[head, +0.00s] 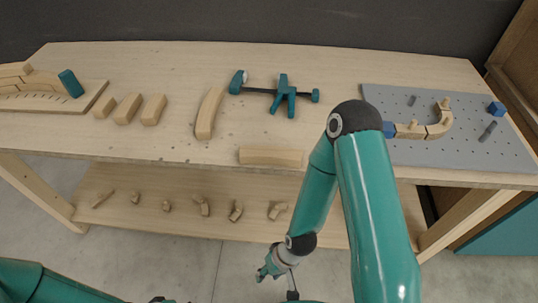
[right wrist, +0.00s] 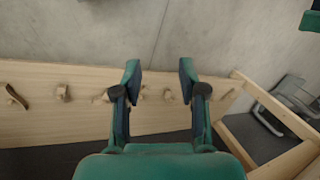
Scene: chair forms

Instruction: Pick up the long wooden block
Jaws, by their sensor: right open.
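A long straight wooden block (head: 271,157) lies flat near the front edge of the workbench top (head: 185,175), left of my right arm. My right gripper (head: 268,272) hangs low in front of the bench, below the bench top and away from the block. In the right wrist view its two fingers (right wrist: 158,80) stand apart with nothing held between them. The long block cannot be made out in that view. Part of my left arm shows at the lower left of the head view; its gripper cannot be made out.
A curved block (head: 209,113), a teal clamp (head: 284,97) and several short blocks (head: 127,108) lie on the bench. A grey pegboard (head: 470,150) with a curved assembly is at the right. The lower shelf (head: 170,222) holds several small wooden pieces.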

